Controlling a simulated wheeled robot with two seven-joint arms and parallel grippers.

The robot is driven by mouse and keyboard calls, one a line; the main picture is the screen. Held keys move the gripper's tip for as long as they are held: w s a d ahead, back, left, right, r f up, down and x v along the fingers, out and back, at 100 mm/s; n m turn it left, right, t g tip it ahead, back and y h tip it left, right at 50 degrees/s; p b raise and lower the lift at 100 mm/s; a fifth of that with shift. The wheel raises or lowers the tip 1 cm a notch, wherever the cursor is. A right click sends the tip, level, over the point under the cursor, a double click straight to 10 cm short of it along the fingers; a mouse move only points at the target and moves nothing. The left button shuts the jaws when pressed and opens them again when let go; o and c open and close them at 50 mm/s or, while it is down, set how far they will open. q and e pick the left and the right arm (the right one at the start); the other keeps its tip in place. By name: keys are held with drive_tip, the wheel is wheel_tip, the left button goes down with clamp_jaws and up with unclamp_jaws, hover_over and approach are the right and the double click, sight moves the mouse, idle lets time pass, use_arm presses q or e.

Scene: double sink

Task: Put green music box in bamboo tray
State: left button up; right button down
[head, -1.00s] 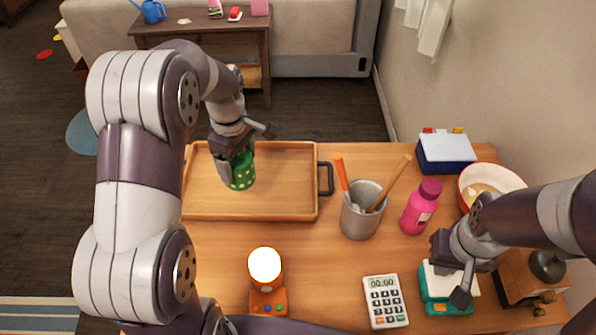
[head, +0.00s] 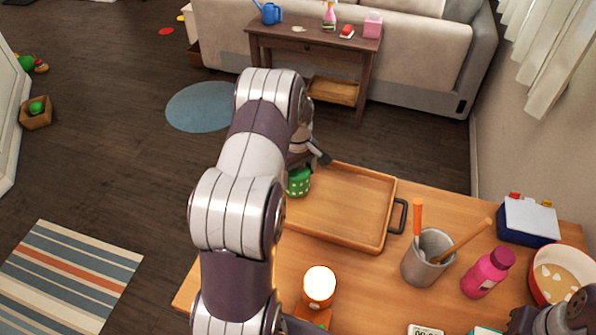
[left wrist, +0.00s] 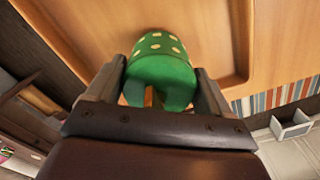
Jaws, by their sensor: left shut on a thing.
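The green music box (head: 298,182), a round green piece with pale dots, is at the left end of the bamboo tray (head: 345,205) in the head view. My left gripper (head: 300,166) is shut on it from above, and my own arm hides part of the gripper and the tray's left side. In the left wrist view the box (left wrist: 160,72) sits between both fingers, over the tray's wooden floor (left wrist: 215,30). I cannot tell whether it touches that floor. My right gripper (head: 522,321) shows only partly at the bottom right; its fingers are unclear.
Right of the tray's dark handle stand a grey cup (head: 425,260) with orange-handled tools, a pink bottle (head: 487,272), a blue-and-white box (head: 528,222) and a bowl (head: 562,270). A glowing lamp (head: 319,284) stands in front. The tray's middle and right are empty.

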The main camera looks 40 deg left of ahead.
use_arm(q)
drive_tip(key=shift+w+f, duration=0.15)
drive_tip(key=shift+f, duration=0.4)
drive_tip(key=shift+f, duration=0.15)
drive_tip(key=o, duration=1)
